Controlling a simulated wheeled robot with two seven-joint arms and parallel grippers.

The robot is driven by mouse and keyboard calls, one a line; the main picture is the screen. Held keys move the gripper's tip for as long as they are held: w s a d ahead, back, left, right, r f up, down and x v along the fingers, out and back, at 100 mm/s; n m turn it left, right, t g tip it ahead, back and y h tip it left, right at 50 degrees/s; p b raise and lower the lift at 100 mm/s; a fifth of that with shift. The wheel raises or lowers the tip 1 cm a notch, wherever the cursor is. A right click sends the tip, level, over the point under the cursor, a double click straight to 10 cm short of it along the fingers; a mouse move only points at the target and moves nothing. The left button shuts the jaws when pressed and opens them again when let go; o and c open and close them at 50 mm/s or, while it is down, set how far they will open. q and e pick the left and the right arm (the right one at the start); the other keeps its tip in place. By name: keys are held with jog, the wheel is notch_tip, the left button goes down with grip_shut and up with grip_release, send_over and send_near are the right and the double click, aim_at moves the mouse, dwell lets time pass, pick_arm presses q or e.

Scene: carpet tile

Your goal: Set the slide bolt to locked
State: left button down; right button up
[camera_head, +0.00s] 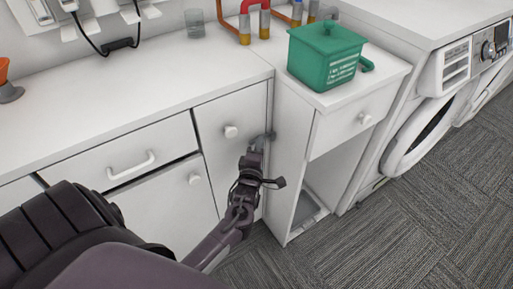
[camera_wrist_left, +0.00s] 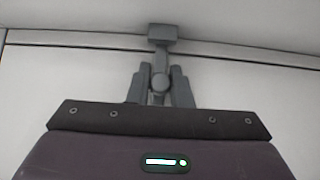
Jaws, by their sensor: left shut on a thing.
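The grey slide bolt (camera_head: 271,135) is at the right edge of the narrow white cabinet door (camera_head: 229,128), near the counter's side. In the left wrist view the bolt's grey block (camera_wrist_left: 162,32) shows beyond my fingers, with a stem running back from it. My left gripper (camera_head: 257,145) is at the bolt, and its fingers (camera_wrist_left: 160,73) are shut on the bolt's handle, with a rounded grey part between them. The gripper covers much of the bolt in the head view, so I cannot tell how far it is slid. My right gripper is out of view.
A green lidded box (camera_head: 325,58) stands on the side cabinet (camera_head: 372,88), right of the bolt. An open compartment is below its drawer (camera_head: 352,121). A white washer (camera_head: 425,125) stands at the right. Grey carpet (camera_head: 420,220) is clear in front.

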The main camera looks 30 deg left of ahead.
pick_arm(q)
jog(key=shift+w+d, duration=0.2)
jog(key=shift+w, duration=0.25)
jog(key=c, duration=1.5)
grip_release()
jog(key=shift+o, duration=0.7)
jog(key=shift+s, duration=0.1)
jog(key=v, duration=0.7)
jog(key=shift+s+d, duration=0.2)
jog(key=shift+s, duration=0.1)
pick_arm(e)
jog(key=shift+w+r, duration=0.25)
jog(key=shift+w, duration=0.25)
pick_arm(q)
jog(key=shift+f, duration=0.15)
